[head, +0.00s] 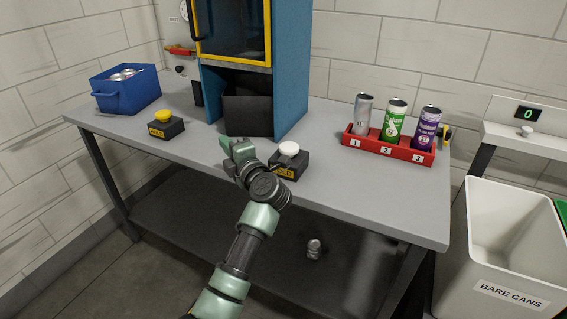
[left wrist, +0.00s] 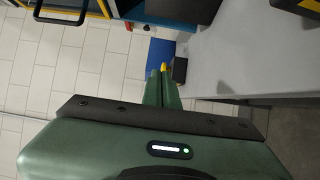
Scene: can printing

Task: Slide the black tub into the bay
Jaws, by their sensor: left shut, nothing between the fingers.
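The black tub (head: 248,115) stands at the mouth of the dark bay (head: 232,80) low in the blue machine (head: 291,85). Its front face shows, and I cannot tell how deep in it sits. My left gripper (head: 228,143) is shut and empty, just in front of the tub's lower left part. I cannot tell whether it touches the tub. In the left wrist view its two fingers (left wrist: 163,88) lie close together with nothing between them. My right gripper is not in view.
Two button boxes flank the bay, one with a yellow button (head: 163,116), one with a white button (head: 289,148) close right of my left arm. A blue crate (head: 140,92) of cans is at left. A red rack (head: 386,147) holds three cans. A white bin (head: 510,290) stands right.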

